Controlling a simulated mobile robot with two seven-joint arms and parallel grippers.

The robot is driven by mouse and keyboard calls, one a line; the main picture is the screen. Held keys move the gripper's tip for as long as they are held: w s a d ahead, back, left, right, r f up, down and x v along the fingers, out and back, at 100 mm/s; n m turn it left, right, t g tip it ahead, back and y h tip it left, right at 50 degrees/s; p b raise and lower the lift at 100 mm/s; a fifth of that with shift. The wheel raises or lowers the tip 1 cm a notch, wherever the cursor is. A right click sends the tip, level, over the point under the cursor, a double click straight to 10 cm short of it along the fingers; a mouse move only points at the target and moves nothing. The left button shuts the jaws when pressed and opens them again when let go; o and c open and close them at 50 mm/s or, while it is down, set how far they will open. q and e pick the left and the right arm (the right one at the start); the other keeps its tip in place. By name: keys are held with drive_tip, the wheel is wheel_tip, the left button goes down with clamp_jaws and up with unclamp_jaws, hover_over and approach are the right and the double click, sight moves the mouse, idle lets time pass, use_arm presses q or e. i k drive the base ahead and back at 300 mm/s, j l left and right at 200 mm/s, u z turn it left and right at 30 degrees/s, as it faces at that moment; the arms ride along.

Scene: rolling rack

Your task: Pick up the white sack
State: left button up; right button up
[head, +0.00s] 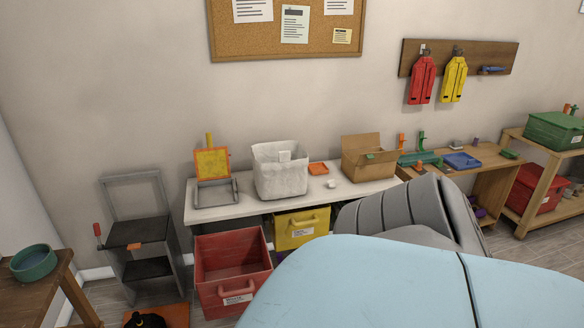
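The white sack (280,172) stands upright on the white table (232,207) against the wall, in the middle left of the head view. It looks like a soft, box-shaped bag with an open top and a small pale label or flap near its upper front edge. Its front is unobstructed; whether anything lies inside is hard to tell. Neither of my grippers is in view.
An orange-framed stand (213,175) is left of the sack; a small orange item (318,168) and open cardboard box (368,162) are right. Below are a red bin (232,268) and yellow bin (300,229). A grey step stool (138,232) stands left. The lower right is blocked from view.

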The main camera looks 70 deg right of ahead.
sight(280, 168)
drive_tip(key=z, duration=2.25)
